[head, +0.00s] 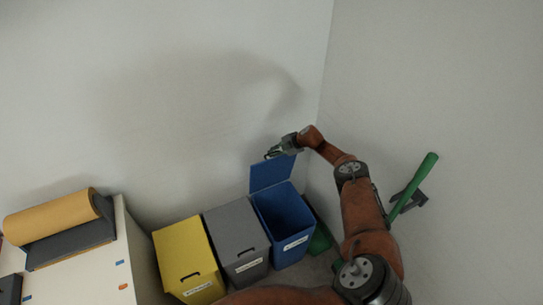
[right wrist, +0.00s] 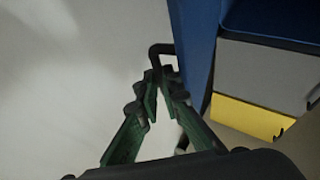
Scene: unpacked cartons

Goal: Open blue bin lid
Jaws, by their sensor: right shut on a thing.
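The blue bin (head: 286,222) stands at the right end of a row of bins in the head view, with its inside showing. Its blue lid (head: 270,174) stands raised, roughly upright, at the bin's back edge. My right gripper (head: 272,154) is at the top of the lid. In the right wrist view, the green fingers of my right gripper (right wrist: 167,88) are shut on the black lid handle (right wrist: 160,52), beside the blue lid (right wrist: 194,50). The fingers partly hide the handle. My left gripper is not in view.
A grey bin (head: 238,228) and a yellow bin (head: 184,250) stand shut to the left of the blue bin. A white cabinet (head: 90,280) carries a tan-and-black roll (head: 60,222). A green pole (head: 412,188) sits at a dark bracket by the right wall. Walls close the corner behind.

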